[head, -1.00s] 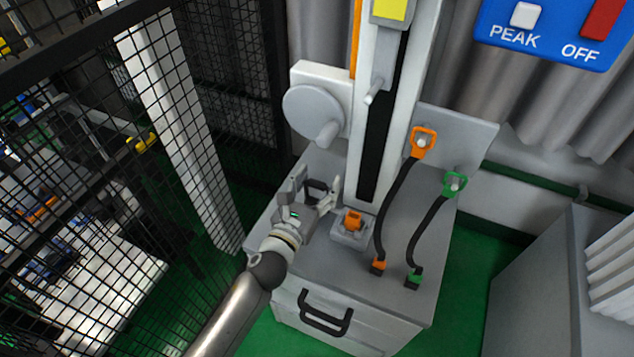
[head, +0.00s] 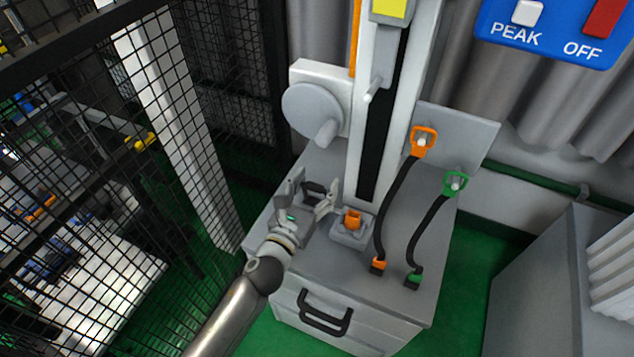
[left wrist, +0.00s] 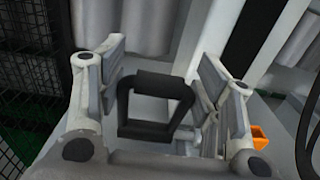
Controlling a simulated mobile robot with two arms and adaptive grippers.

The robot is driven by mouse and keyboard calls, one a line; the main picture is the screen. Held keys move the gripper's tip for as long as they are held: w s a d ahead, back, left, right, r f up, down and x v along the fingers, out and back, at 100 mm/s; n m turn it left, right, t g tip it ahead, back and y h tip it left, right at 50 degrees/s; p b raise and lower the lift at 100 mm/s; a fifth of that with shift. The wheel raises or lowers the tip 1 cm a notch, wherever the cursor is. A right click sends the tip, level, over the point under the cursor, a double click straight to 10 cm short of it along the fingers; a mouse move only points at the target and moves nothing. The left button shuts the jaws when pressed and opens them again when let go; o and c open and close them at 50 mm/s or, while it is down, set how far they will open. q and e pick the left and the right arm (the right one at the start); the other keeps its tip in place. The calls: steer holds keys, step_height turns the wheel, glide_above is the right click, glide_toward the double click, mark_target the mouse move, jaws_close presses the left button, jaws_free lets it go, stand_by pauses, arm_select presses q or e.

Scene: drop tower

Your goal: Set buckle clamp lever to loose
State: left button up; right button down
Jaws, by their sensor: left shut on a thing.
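The buckle clamp lever, a black squared loop (head: 315,187), sits on the grey base of the tower, left of the column. In the left wrist view the lever (left wrist: 165,85) stands between the fingers, its open middle showing grey behind. The clamp body under the lever is mostly hidden by the gripper. My right gripper is not in view.
An orange piece on a grey block (head: 352,222) stands close to the right of my gripper. The tower column (head: 385,110) rises behind it, with a round grey wheel (head: 311,110) at left. Orange-ended (head: 423,141) and green-ended (head: 456,183) cables lie further right. A mesh fence (head: 190,110) bounds the left.

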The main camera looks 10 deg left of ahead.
arm_select(q)
steer(key=shift+s+a+f+b, duration=0.3)
steer(key=shift+s+f+b, duration=0.3)
steer(key=shift+s, duration=0.35)
steer(key=shift+s+a+f+b, duration=0.35)
steer(key=shift+s+f, duration=0.3)
steer(key=shift+s, duration=0.25)
steer(key=o, duration=1.2)
steer(key=shift+s, duration=0.1)
steer(key=shift+o, duration=0.2)
steer(key=shift+r, duration=0.2)
steer(key=v, duration=1.2)
